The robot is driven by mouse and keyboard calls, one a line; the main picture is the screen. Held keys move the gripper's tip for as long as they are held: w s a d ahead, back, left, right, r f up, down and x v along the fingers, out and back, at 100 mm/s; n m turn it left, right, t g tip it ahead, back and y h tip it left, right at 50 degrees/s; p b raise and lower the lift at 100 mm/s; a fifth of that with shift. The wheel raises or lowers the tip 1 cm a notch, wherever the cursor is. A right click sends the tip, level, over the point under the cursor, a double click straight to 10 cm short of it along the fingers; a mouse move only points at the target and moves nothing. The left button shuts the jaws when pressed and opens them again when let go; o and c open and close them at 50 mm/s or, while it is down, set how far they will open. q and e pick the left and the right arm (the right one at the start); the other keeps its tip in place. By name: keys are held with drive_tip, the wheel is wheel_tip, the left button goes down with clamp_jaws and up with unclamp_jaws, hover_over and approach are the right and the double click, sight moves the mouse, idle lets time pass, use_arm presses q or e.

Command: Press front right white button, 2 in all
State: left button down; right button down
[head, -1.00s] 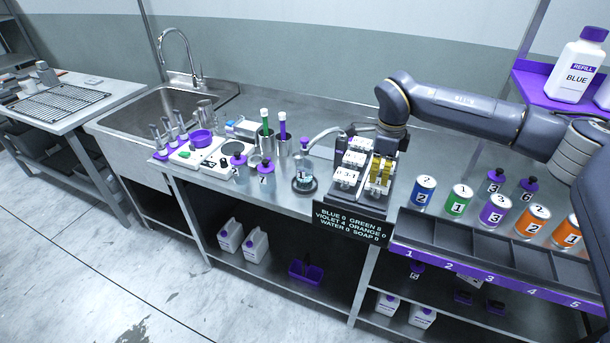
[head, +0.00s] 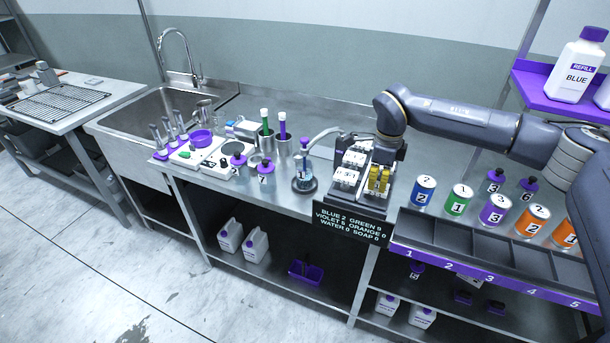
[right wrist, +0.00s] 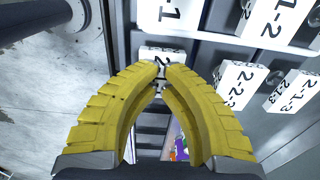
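The dispenser (head: 343,190) with white labelled buttons stands on the steel counter. White buttons (head: 347,176) show to the left of my right gripper (head: 378,182), whose yellow fingers are over the dispenser's front right part and hide what lies under them. In the right wrist view the fingertips (right wrist: 163,69) meet, with nothing visible between them. A white button (right wrist: 163,55) with a partly hidden label lies right at the tips; I cannot tell whether they touch it. Other white buttons (right wrist: 240,85) are to the right. My left gripper is not in view.
A dark display (head: 348,223) hangs at the counter's front, seeming to read BLUE 2. Numbered cans (head: 424,190) stand behind the compartment rack (head: 440,237) at right.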

drive_tip(key=shift+r, duration=1.15)
drive_tip(key=shift+f, duration=0.15)
drive_tip(key=shift+f, duration=1.1)
drive_tip(key=shift+r, duration=2.45)
drive_tip(key=shift+r, duration=3)
